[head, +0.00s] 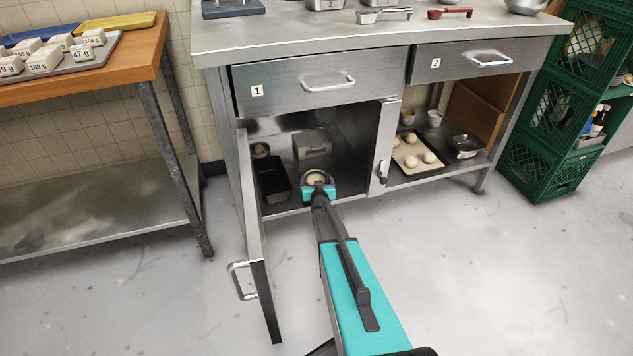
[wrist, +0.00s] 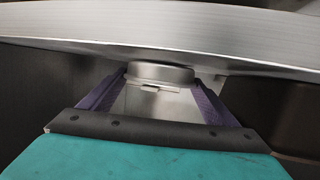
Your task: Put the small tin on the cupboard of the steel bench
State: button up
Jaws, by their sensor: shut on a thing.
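The small tin (wrist: 160,100) is a round metal tin with a rim and a small front tab in the wrist view. My gripper (wrist: 155,97) is shut on it, with a purple finger on each side. In the head view, my gripper (head: 318,180) holds the tin (head: 317,176) at the mouth of the open cupboard (head: 350,150), under drawer 1 of the steel bench (head: 300,36). I cannot tell whether the tin touches the cupboard floor.
The cupboard door (head: 257,215) stands open on the left. Inside are a dark loaf tin (head: 273,180), a grey box (head: 312,144) and a small round thing (head: 260,150). A steel band (wrist: 160,30) crosses above the tin. Green crates (head: 545,170) stand right.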

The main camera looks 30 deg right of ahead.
jog(key=shift+f, duration=0.15)
jog(key=o, duration=1.1)
jog(key=shift+r, duration=0.25)
jog(key=shift+p+v, duration=1.1)
jog(key=shift+v, duration=4.85)
jog(key=shift+s+f, duration=0.1)
